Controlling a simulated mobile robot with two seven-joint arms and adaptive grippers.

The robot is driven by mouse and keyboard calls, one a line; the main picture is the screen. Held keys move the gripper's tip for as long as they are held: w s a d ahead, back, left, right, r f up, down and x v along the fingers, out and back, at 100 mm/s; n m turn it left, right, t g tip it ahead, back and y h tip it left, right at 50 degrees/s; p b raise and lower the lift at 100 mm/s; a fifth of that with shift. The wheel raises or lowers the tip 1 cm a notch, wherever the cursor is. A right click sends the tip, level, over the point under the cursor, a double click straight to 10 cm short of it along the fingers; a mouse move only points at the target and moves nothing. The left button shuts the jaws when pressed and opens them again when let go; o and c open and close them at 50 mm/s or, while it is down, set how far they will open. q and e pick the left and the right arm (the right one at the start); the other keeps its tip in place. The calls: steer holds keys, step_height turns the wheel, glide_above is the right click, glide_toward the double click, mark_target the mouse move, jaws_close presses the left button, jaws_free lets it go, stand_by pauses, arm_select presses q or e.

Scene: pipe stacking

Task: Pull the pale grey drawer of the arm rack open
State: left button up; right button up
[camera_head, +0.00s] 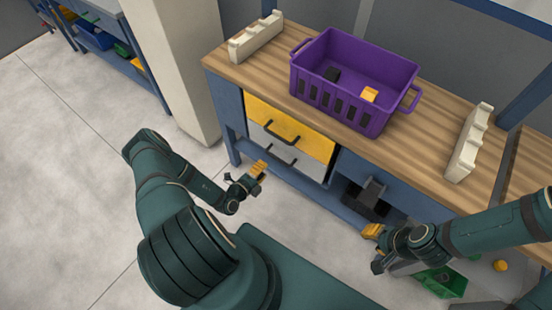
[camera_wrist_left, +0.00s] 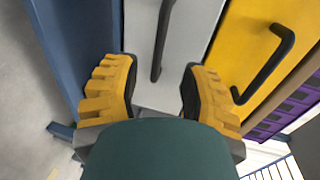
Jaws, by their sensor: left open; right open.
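The pale grey drawer (camera_head: 280,154) is the lower of two drawers under the wooden worktop, below a yellow drawer (camera_head: 290,128). It looks shut, and its dark bar handle (camera_head: 278,159) faces me. My left gripper (camera_head: 260,170) is in front of the grey drawer near the handle. In the left wrist view the left gripper (camera_wrist_left: 160,85) is open, and the dark handle (camera_wrist_left: 160,45) of the grey drawer (camera_wrist_left: 142,35) shows between and beyond its yellow fingertips. I cannot tell whether they touch. My right gripper (camera_head: 373,236) is open and empty at the lower right.
A purple basket (camera_head: 345,110) with small items stands on the worktop (camera_head: 225,62), between two cream notched racks (camera_head: 257,37) (camera_head: 468,145). A dark object (camera_head: 366,196) sits on the lower shelf. A green crate (camera_head: 440,282) is on the floor. Floor to the left is clear.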

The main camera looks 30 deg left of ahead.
mark_target(275, 157)
arm_select(q)
steer(key=b+x, duration=0.1)
steer(key=x, duration=0.7)
steer(key=shift+w+d+f, duration=0.1)
steer(key=shift+w+d, duration=0.1)
steer(key=shift+w, duration=0.2)
steer(key=shift+o, duration=0.3)
jaws_close()
